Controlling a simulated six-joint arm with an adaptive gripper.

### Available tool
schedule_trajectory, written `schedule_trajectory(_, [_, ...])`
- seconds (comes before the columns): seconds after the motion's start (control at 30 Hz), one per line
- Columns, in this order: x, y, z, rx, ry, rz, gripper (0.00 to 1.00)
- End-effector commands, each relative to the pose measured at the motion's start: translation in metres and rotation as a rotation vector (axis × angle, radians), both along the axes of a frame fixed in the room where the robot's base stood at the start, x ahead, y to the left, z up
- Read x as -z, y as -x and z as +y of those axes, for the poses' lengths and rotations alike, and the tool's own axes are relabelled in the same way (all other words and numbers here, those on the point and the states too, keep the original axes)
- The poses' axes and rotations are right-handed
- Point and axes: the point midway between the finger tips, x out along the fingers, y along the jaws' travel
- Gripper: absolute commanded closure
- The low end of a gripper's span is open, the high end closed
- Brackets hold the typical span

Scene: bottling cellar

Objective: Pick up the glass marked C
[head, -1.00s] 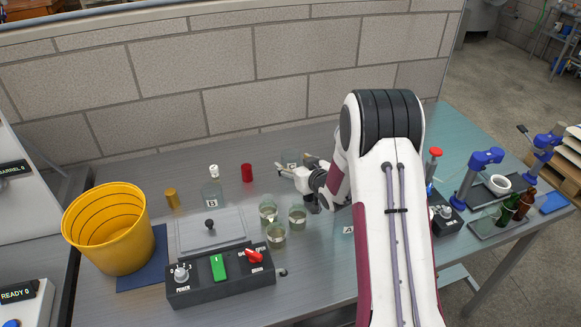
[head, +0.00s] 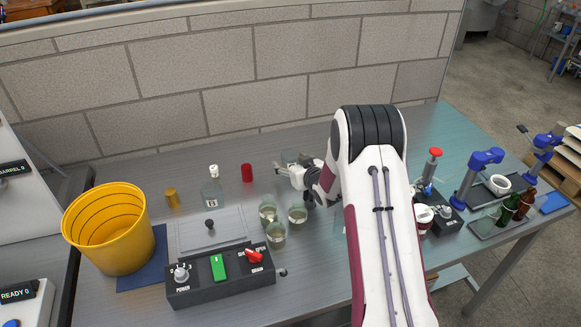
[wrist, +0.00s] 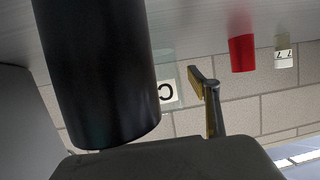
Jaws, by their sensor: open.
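The glass marked C shows in the wrist view by its white label with a dark C (wrist: 167,93), seen upside down; the clear walls are faint. A pale glass (head: 289,157) stands just behind my gripper (head: 279,173) in the head view and seems to be the same one; its mark is hidden there. My gripper is open, points left, and holds nothing. In the wrist view one finger with a yellowish pad (wrist: 206,100) is just right of the label. I cannot tell if it touches the glass.
Three glasses (head: 298,215) stand in front of my gripper. A control box (head: 220,278) and yellow bucket (head: 107,228) are farther left. A block wall (head: 200,85) rises behind.

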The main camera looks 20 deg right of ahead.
Motion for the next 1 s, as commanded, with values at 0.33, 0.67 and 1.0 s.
schedule_trajectory(0.33, [0.0003,-0.0002,-0.0002,0.000,-0.001,0.001,0.40])
schedule_trajectory(0.67, [0.0003,-0.0001,-0.0002,0.000,-0.001,0.001,0.83])
schedule_trajectory(1.0, [-0.0005,-0.0001,-0.0003,0.001,-0.001,0.000,0.83])
